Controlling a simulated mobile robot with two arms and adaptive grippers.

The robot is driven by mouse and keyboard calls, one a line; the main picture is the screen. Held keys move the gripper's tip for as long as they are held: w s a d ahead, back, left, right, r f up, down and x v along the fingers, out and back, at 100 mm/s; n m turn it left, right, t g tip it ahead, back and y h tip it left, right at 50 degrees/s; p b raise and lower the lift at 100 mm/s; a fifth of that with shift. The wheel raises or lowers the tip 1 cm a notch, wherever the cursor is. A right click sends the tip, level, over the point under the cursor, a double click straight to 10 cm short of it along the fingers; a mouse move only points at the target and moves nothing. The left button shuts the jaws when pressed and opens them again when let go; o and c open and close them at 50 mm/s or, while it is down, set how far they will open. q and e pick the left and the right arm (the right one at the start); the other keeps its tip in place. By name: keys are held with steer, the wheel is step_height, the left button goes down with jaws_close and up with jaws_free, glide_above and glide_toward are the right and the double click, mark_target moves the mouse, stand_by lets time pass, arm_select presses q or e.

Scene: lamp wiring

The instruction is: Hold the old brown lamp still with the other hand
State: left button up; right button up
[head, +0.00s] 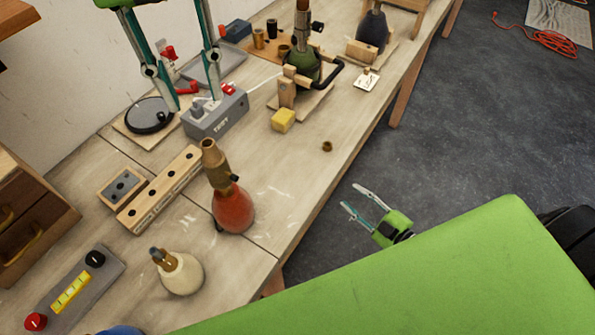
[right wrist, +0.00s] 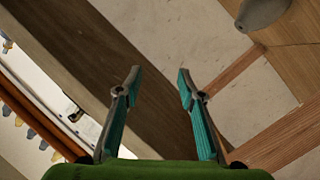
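A rusty red-brown lamp (head: 233,208) with a tan neck stands upright near the middle of the bench; I take it as the brown lamp, though the pictures do not name it. My left gripper (head: 197,103) reaches down from the top left, open, with its fingertips over or near the grey TEST box (head: 217,120), apart from the lamp. My right gripper (head: 360,202) is open and empty, off the bench's front edge, to the right of the lamp. In the right wrist view its fingers (right wrist: 157,78) are spread with nothing between them.
A cream lamp (head: 180,274) stands in front of the red-brown one, and a holed wooden block (head: 160,190) lies to its left. A green lamp (head: 302,65) sits in a wooden stand at the back. A yellow block (head: 283,120) and a small brown ring (head: 327,146) lie on the bench.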

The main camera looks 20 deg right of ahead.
mark_target(231, 187)
steer(key=s+a+r+n+g+y, duration=0.25)
steer(key=r+n+y, duration=0.35)
steer(key=r+n, duration=0.35)
steer(key=s+a+r+n+g+y, duration=0.2)
steer(key=a+r+n+g+y, duration=0.15)
steer(key=r+n+y, duration=0.45)
steer(key=w+a+r+n+g+h, duration=0.1)
steer(key=a+r+n+g, duration=0.2)
steer(key=a+r+n, duration=0.65)
steer(key=a+r+n+g, duration=0.35)
steer(key=a+n, duration=0.25)
steer(key=n, duration=0.8)
steer(key=a, duration=0.4)
steer(key=w+a, duration=0.1)
steer(key=a, duration=0.3)
steer(key=w+a+f, duration=0.1)
steer(key=a, duration=0.3)
steer(key=shift+d, duration=0.1)
jaws_close()
steer(key=c, duration=0.9)
jaws_free()
